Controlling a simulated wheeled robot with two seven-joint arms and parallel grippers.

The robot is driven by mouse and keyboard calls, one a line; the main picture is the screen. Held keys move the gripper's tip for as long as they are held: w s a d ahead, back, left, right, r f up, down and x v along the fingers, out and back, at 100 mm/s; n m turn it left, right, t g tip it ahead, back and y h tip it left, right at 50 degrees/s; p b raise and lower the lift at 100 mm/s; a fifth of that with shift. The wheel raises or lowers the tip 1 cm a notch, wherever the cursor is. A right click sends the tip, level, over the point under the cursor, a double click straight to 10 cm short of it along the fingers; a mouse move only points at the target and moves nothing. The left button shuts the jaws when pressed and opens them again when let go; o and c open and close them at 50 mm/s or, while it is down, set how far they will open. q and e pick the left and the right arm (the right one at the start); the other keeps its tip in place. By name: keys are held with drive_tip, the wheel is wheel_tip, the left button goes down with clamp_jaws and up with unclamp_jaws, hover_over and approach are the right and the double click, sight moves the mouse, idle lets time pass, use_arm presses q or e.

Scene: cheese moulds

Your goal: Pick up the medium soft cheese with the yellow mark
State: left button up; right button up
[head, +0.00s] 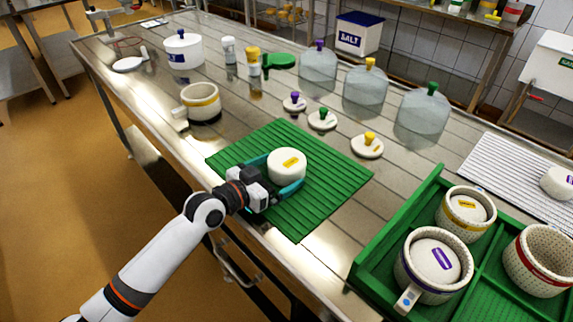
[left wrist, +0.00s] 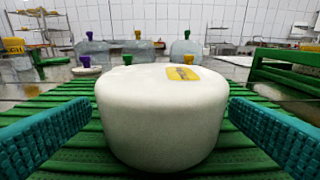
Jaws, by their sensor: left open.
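The white soft cheese (head: 287,166) with a yellow mark on its top stands on the green ribbed mat (head: 240,144). My left gripper (head: 279,178) is open, low over the mat, with one teal finger on each side of the cheese. In the left wrist view the cheese (left wrist: 162,115) sits centred ahead, between the two fingers, with a visible gap on each side. My right gripper is not in view.
A green crate (head: 400,225) at the right holds perforated moulds, two with cheeses inside. Small lids with knobs (head: 367,146) and clear domed jars (head: 366,92) stand behind the mat. A mould with a yellow band (head: 201,103) stands at the left.

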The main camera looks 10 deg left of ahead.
sight(287, 168)
use_arm(q)
drive_tip(key=x, duration=0.2)
drive_tip(key=shift+w+d, duration=0.25)
drive_tip(key=shift+w, duration=0.05)
drive_tip(key=shift+w+d+f, duration=0.15)
drive_tip(key=shift+w+d, duration=0.05)
drive_tip(key=shift+w, duration=0.1)
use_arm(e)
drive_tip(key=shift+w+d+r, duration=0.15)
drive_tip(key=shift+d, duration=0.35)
use_arm(q)
drive_tip(key=shift+c, duration=0.3)
drive_tip(key=c, duration=0.7)
drive_tip(key=shift+o, duration=0.2)
wheel_tip(287, 168, up, 10)
drive_tip(key=shift+r+p, duration=0.1)
drive_tip(key=shift+p, duration=0.4)
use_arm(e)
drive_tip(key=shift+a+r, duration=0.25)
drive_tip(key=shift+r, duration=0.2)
